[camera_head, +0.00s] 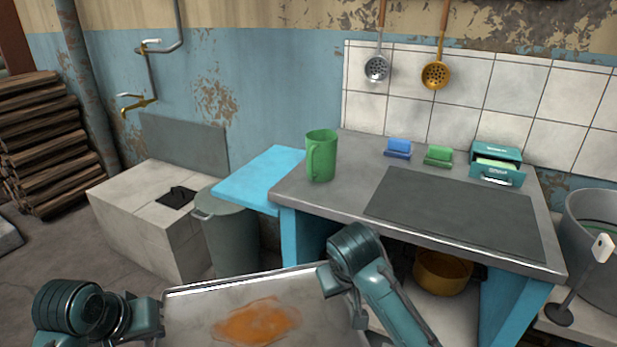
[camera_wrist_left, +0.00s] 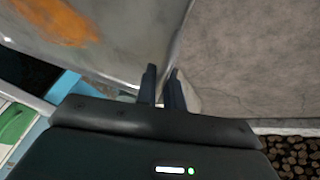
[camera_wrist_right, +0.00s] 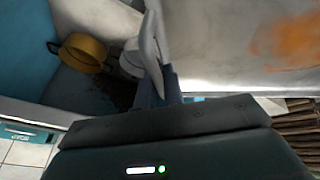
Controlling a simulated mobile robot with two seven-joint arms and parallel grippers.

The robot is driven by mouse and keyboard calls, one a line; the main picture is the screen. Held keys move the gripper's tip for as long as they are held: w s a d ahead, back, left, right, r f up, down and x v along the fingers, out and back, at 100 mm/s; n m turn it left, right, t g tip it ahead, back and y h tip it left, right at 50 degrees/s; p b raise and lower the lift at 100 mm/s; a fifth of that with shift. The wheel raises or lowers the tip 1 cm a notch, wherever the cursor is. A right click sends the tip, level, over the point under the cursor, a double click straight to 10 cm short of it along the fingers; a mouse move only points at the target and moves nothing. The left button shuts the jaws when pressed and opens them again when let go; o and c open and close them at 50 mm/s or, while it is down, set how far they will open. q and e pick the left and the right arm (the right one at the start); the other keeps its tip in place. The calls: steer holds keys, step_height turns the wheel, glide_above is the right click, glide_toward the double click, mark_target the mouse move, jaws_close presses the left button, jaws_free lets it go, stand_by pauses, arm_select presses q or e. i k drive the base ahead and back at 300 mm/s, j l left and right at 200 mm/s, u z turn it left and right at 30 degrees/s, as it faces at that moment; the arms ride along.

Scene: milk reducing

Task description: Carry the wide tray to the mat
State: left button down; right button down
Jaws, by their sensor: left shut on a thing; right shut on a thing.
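The wide tray (camera_head: 195,312) is a grey metal sheet with a light rim and an orange stain. It is held in front of the counter at the bottom of the head view, its near part cut off. My left gripper (camera_head: 156,316) is shut on its left edge; the left wrist view shows the fingers (camera_wrist_left: 161,88) at the tray's rim (camera_wrist_left: 135,65). My right gripper (camera_head: 330,282) is shut on its right edge; the fingers (camera_wrist_right: 160,85) also show at the tray (camera_wrist_right: 215,50) in the right wrist view. The dark grey mat (camera_head: 455,212) lies bare on the counter.
On the counter (camera_head: 345,205), a green mug (camera_head: 321,157) stands left of the mat. A blue block (camera_head: 398,148), a green block (camera_head: 438,156) and a teal box (camera_head: 497,164) stand behind it. A yellow pot (camera_head: 442,272) is below; a grey bin (camera_head: 230,240) is left.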

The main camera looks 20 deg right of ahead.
mark_target(453, 210)
steer(key=z, duration=0.9)
